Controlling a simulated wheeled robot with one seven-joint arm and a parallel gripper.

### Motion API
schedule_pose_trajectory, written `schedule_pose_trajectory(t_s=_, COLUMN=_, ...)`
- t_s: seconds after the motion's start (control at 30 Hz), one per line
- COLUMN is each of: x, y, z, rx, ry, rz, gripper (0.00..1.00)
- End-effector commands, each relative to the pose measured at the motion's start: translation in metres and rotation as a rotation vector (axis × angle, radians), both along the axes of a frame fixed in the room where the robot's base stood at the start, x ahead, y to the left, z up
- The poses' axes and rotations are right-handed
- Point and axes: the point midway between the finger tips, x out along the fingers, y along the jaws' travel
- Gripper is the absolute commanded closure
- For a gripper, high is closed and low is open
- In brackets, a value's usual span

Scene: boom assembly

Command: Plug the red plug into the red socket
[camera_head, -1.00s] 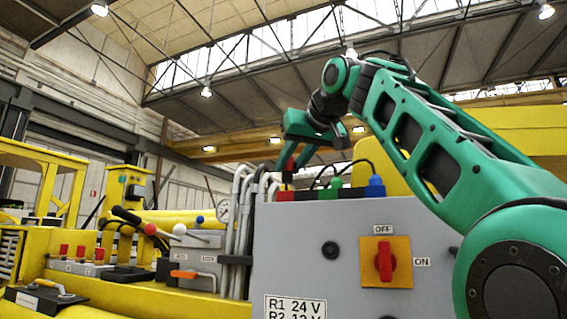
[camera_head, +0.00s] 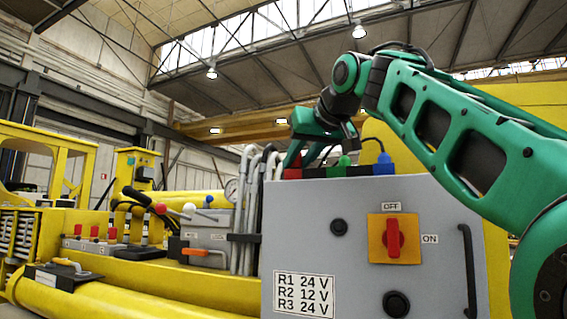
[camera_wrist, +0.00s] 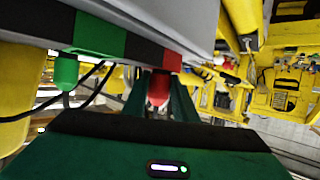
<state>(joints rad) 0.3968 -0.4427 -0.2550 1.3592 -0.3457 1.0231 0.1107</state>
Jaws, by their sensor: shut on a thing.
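The red socket (camera_head: 292,174) is the red block at the left end of the strip on top of the grey control box. It also shows in the wrist view (camera_wrist: 172,61). My gripper (camera_head: 299,155) is right above it, pointing down. In the wrist view my gripper's fingers (camera_wrist: 158,92) stand either side of the red plug (camera_wrist: 158,89) and are shut on it. The plug is in line with the red socket and meets its face or is very close. I cannot tell how deep it sits. In the head view the fingers hide most of the plug.
A green plug (camera_head: 345,161) and a blue plug (camera_head: 384,161) with black cables stand on the strip to the right. The grey box (camera_head: 350,285) carries a red switch (camera_head: 393,238). Grey hoses (camera_head: 245,205) rise close to its left side.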

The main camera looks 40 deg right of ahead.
Motion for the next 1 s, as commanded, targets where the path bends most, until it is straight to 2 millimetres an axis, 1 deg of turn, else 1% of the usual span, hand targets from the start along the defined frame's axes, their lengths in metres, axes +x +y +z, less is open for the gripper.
schedule_pose_trajectory(t_s=0.2, x=0.0, y=0.0, z=-0.002, rx=0.002, ry=0.006, rz=0.0, gripper=0.97)
schedule_pose_trajectory(t_s=0.23, x=0.0, y=0.0, z=-0.002, rx=0.002, ry=0.006, rz=0.0, gripper=0.72)
schedule_pose_trajectory(t_s=0.27, x=0.0, y=0.0, z=-0.002, rx=0.002, ry=0.006, rz=0.0, gripper=0.65)
schedule_pose_trajectory(t_s=0.3, x=0.0, y=0.0, z=-0.002, rx=0.003, ry=0.006, rz=0.0, gripper=0.55)
schedule_pose_trajectory(t_s=0.33, x=0.0, y=0.0, z=-0.002, rx=0.003, ry=0.006, rz=0.0, gripper=0.53)
schedule_pose_trajectory(t_s=0.6, x=0.0, y=0.0, z=-0.002, rx=0.002, ry=0.005, rz=0.0, gripper=0.53)
schedule_pose_trajectory(t_s=0.7, x=-0.004, y=0.002, z=0.0, rx=0.001, ry=0.003, rz=0.0, gripper=0.53)
schedule_pose_trajectory(t_s=0.77, x=-0.009, y=0.004, z=0.003, rx=0.001, ry=0.002, rz=0.0, gripper=0.53)
schedule_pose_trajectory(t_s=0.87, x=-0.022, y=0.009, z=0.009, rx=0.0, ry=0.001, rz=0.0, gripper=0.53)
schedule_pose_trajectory(t_s=1.0, x=-0.044, y=0.019, z=0.019, rx=0.001, ry=0.001, rz=0.001, gripper=0.53)
